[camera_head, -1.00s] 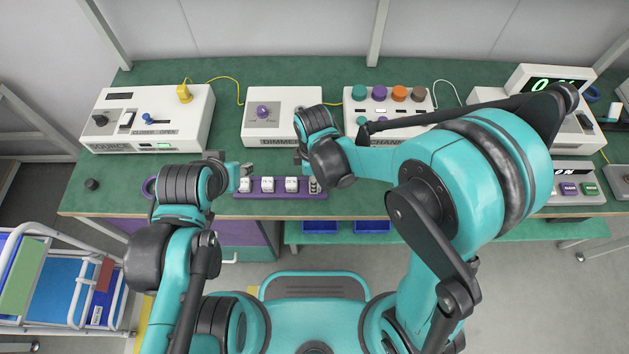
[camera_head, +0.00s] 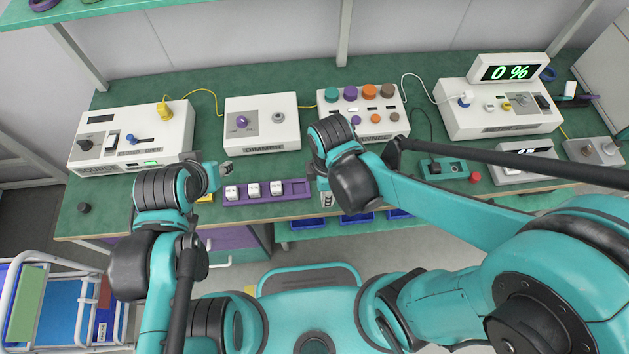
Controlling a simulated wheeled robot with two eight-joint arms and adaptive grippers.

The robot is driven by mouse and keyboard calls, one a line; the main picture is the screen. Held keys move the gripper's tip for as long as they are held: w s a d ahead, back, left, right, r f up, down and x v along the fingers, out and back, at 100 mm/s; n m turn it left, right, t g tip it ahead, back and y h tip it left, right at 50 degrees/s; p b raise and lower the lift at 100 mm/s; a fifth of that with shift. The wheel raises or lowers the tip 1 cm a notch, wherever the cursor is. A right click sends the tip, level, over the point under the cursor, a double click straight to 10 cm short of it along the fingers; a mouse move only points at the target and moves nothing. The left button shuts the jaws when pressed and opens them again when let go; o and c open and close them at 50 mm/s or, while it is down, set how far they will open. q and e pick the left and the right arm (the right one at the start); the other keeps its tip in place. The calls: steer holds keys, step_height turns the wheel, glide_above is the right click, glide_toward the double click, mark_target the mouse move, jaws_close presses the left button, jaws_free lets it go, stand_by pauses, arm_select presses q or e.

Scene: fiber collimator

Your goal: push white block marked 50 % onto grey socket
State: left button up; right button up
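Three small white blocks stand in the purple rack (camera_head: 265,198): a left one (camera_head: 231,192), a middle one (camera_head: 253,189) and a right one (camera_head: 276,187). Their markings are too small to read, so I cannot tell which is 50 %. The rack's right end looks empty. My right gripper (camera_head: 326,196) is just right of the rack, pointing down; whether it holds a block is unclear. My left gripper (camera_head: 226,169) is above and behind the rack's left end, its opening unclear. A grey round fitting (camera_head: 278,116) on the dimmer box may be the socket.
The white dimmer box (camera_head: 262,136) stands behind the rack, with a source box (camera_head: 132,150) left and a channel box (camera_head: 362,103) right. A meter (camera_head: 511,72) reads 0 %. A black knob (camera_head: 84,208) lies at the left.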

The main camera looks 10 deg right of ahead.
steer(key=shift+s+d+r, duration=0.15)
steer(key=shift+s+d, duration=0.05)
steer(key=shift+s, duration=0.05)
steer(key=w+d+f+m, duration=0.2)
steer(key=w+d+m, duration=0.3)
steer(key=w+m, duration=0.2)
steer(key=w+d+f+m+b, duration=0.1)
steer(key=w+d+f+m, duration=0.2)
steer(key=w+d+m, duration=0.2)
steer(key=w+m, duration=0.3)
steer(key=m, duration=0.3)
steer(key=shift+w+d, duration=0.25)
steer(key=shift+d, duration=0.15)
